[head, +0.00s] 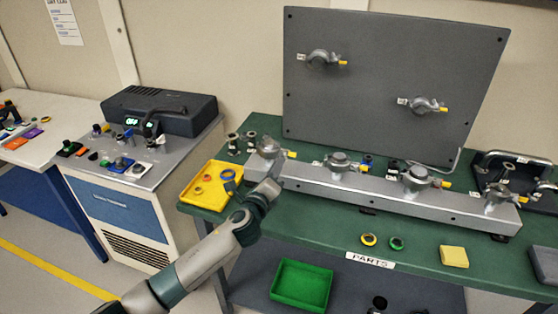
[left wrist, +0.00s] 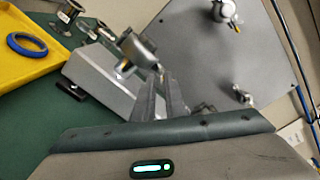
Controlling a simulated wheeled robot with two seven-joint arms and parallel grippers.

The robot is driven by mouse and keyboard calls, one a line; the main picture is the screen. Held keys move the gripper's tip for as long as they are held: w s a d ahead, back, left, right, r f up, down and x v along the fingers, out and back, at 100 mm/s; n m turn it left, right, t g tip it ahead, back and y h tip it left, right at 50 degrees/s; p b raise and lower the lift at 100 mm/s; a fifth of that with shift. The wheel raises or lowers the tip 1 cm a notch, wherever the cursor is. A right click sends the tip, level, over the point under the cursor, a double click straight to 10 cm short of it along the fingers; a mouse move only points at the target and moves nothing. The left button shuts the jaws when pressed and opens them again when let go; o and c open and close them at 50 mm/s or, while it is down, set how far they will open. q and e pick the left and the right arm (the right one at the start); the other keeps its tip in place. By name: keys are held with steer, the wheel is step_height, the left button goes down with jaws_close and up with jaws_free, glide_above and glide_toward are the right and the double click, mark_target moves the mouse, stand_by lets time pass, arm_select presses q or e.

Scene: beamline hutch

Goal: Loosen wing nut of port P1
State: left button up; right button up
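Several clamped ports with yellow-tipped wing nuts sit on a grey rail and an upright panel; their labels are too small to read, so I cannot tell which is P1. My left gripper (head: 271,181) is at the left end of the rail, just below the leftmost clamp (head: 268,147). Its yellow-tipped wing nut (head: 291,154) points right. In the left wrist view, the gripper fingers (left wrist: 165,85) lie close together beside this clamp (left wrist: 137,47). Their tips overlap the wing nut area, so contact and grip are unclear. My right gripper is not in view.
The grey rail (head: 340,187) stands on a green table, with the dark panel (head: 390,75) behind it. A yellow tray (head: 200,200) is left of my gripper. Yellow and green rings and a yellow block (head: 454,257) lie in front. A green bin (head: 301,286) is below.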

mark_target(284, 156)
arm_select(q)
steer(key=shift+x, duration=1.25)
steer(key=shift+c, duration=0.6)
jaws_close()
